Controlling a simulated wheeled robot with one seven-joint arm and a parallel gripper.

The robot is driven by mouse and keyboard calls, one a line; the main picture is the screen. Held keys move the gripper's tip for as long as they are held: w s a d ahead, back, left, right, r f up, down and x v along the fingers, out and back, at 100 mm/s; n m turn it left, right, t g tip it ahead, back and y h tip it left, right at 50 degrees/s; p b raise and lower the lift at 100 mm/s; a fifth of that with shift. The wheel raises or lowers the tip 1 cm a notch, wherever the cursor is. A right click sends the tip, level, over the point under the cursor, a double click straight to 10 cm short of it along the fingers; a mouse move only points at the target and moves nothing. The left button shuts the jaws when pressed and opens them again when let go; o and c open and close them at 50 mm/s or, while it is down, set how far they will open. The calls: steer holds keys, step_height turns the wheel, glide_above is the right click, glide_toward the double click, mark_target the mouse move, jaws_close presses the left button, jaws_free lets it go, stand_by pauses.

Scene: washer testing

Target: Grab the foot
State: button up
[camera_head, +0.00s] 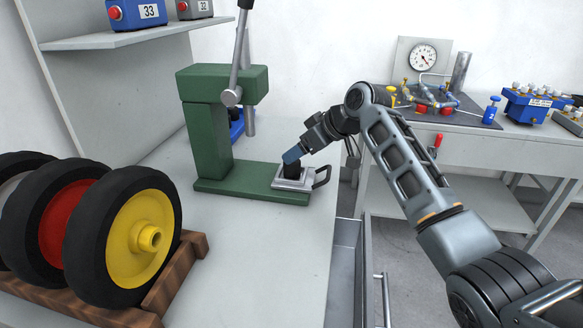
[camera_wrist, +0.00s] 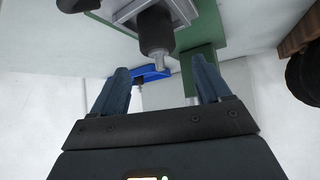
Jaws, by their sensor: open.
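The foot looks to be a dark cylinder with a thin metal stem (camera_wrist: 156,32), seen at the top of the wrist view. It sits on a square metal fixture (camera_head: 294,183) on the green press base (camera_head: 233,190). In the head view the dark piece (camera_head: 291,169) is partly hidden by my gripper (camera_head: 292,155), which is close above it. In the wrist view my gripper (camera_wrist: 160,74) is open, its blue-grey fingers apart. The stem end shows near the space between the fingertips. Whether the fingers touch it I cannot tell.
The green press column (camera_head: 207,140) and its lever (camera_head: 236,60) stand just behind and left. Several wheels (camera_head: 140,235) in a wooden rack fill the left front. A blue item (camera_head: 238,125) is behind the press. The table front right of the rack is clear.

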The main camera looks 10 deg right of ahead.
mark_target(292, 168)
steer(key=x, duration=0.4)
steer(key=shift+w+f, duration=0.1)
steer(key=c, duration=1.2)
